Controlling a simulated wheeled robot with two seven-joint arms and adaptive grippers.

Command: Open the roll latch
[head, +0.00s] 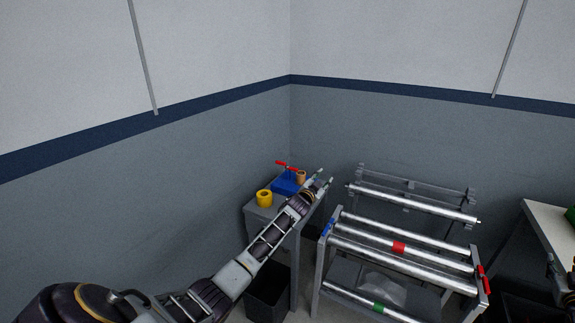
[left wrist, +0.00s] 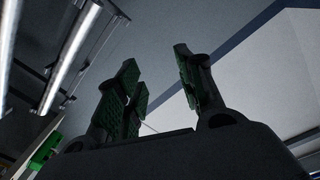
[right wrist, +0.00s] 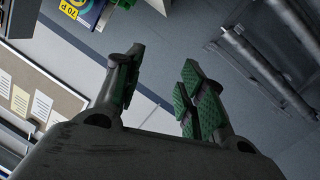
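The roll rack (head: 318,275) stands at centre right in the head view, carrying several silver bars. A blue piece (head: 330,227) sits at its left end and a red piece (head: 483,279) at its right end; I cannot tell which is the roll latch. My left gripper (head: 325,179) is raised above the small table, left of the rack and apart from it. In the left wrist view (left wrist: 160,85) its green-padded fingers are apart and empty. My right gripper (right wrist: 160,85) is open and empty in its wrist view. Part of my right arm shows at the head view's right edge.
A small grey table (head: 262,213) holds a yellow roll (head: 264,198), a blue item (head: 287,184) and a red-handled tool (head: 287,166). A dark bin (head: 268,292) stands below it. A second rack (head: 425,206) is behind. A white-topped table (head: 540,225) stands right.

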